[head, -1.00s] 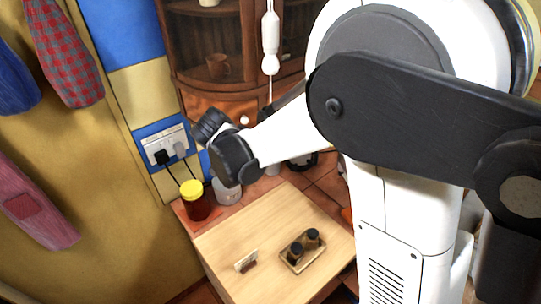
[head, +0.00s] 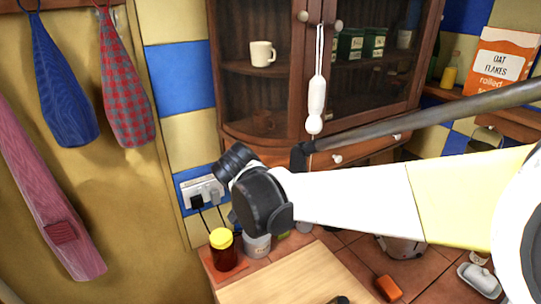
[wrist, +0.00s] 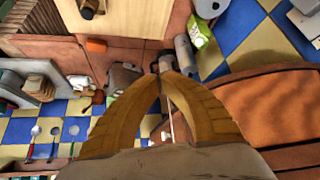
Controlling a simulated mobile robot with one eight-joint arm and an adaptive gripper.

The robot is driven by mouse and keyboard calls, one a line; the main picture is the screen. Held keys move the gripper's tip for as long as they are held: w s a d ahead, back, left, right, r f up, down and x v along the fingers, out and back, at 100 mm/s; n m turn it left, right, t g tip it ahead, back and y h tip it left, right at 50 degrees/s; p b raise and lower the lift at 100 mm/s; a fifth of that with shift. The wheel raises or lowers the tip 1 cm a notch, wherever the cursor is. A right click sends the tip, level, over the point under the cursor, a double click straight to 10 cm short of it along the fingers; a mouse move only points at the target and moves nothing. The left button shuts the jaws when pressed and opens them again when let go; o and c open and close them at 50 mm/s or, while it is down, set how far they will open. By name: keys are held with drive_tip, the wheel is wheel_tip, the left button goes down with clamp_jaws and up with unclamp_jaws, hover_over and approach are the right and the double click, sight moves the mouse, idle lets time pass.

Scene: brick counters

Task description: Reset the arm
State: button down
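My arm reaches in from the right in the head view, and its dark wrist joint hangs in front of the wooden cabinet, above the counter. The fingers do not show clearly there. In the wrist view my gripper (wrist: 164,72) has two yellow-brown fingers that curve inward, with their tips close together. Nothing is visibly held between them.
A yellow-lidded jar (head: 223,252) stands on the brick counter near the wrist joint, beside a pale wooden board (head: 285,282). A glass-door cabinet (head: 230,95) stands behind. A white hanging pull (head: 316,98) is close to the arm. Cloths hang at left.

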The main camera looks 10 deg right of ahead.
drive_tip(key=s+d+f+n+t+y+b, duration=0.1)
drive_tip(key=s+d+f+n+y+b, duration=0.1)
drive_tip(key=s+f+b, duration=0.5)
drive_tip(key=s+d+f+n+t+y+b, duration=0.1)
drive_tip(key=s+d+f+n+y+b, duration=0.2)
drive_tip(key=s, duration=0.8)
wheel_tip(320, 180, down, 5)
drive_tip(key=d+n+b, duration=0.2)
drive_tip(key=n+b, duration=0.2)
drive_tip(key=b, duration=0.2)
drive_tip(key=shift+s+d+f, duration=0.15)
drive_tip(key=shift+s+d, duration=0.05)
drive_tip(key=shift+d, duration=0.05)
